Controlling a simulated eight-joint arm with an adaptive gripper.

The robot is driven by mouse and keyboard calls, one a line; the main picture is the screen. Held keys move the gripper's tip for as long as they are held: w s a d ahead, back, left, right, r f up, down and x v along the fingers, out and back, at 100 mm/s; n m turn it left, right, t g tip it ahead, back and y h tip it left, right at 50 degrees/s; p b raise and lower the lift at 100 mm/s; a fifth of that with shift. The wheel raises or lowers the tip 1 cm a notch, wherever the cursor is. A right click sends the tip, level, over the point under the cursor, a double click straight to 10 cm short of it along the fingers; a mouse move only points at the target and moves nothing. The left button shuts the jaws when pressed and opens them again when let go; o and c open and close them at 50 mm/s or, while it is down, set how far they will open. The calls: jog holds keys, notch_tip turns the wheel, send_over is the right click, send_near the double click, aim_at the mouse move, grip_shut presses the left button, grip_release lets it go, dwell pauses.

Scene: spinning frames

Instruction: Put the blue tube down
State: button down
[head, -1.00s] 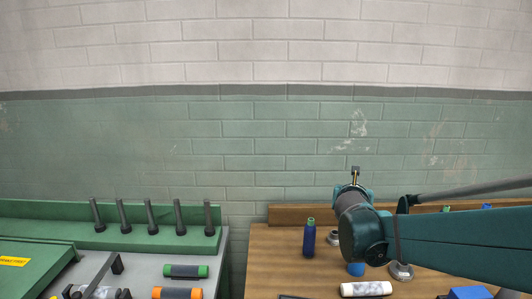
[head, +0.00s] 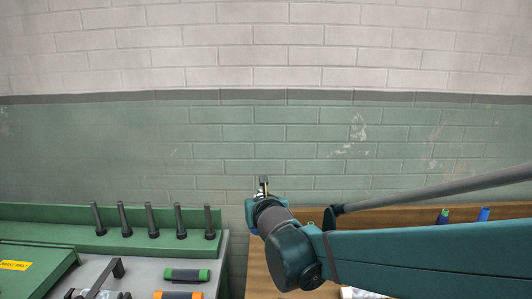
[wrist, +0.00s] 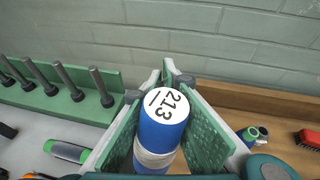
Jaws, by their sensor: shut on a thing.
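My gripper (head: 263,182) is shut on the blue tube (wrist: 152,140). In the wrist view the tube stands between the two green finger pads, with a round white end label reading 213 facing the camera and a pale band lower down. The tube's lower end is hidden in that view. In the head view my wrist covers most of it, so I cannot tell how high it is held. The gripper is near the left edge of the wooden table (head: 256,262), close to the gap beside the grey machine top.
Left is a green rail with several dark upright pegs (head: 151,221). A green-capped dark tube (head: 187,275) and an orange-ended one (head: 178,295) lie on grey. Green (head: 443,216) and blue (head: 484,214) tops show at right. The wrist view shows a red brush (wrist: 308,138).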

jog(key=s+a+r+n+g+y, duration=0.1)
jog(key=s+a+n+y, duration=0.1)
jog(key=s+a, duration=0.3)
jog(key=s+a+r+n+g+y+p, duration=0.1)
jog(key=s+a, duration=0.5)
jog(key=a, duration=0.7)
jog(key=s+a+r+n+g+y, duration=0.1)
jog(key=s+a, duration=0.4)
jog(key=a, duration=0.5)
jog(key=r+n+y, duration=0.1)
jog(key=n+y, duration=0.1)
jog(key=shift+s+r+y+p, duration=0.15)
jog(key=shift+s+y+p, duration=0.05)
jog(key=shift+y+p, duration=0.15)
jog(key=s+a+f+m+t+h+p, duration=0.1)
jog(key=s+f+t+h, duration=0.1)
jog(key=f, duration=1.7)
jog(key=shift+s+m+h, duration=0.4)
jog(key=shift+s+h, duration=0.25)
jog(key=shift+f, duration=0.3)
jog(key=shift+f+b, duration=1.95)
jog(key=shift+f, duration=1.25)
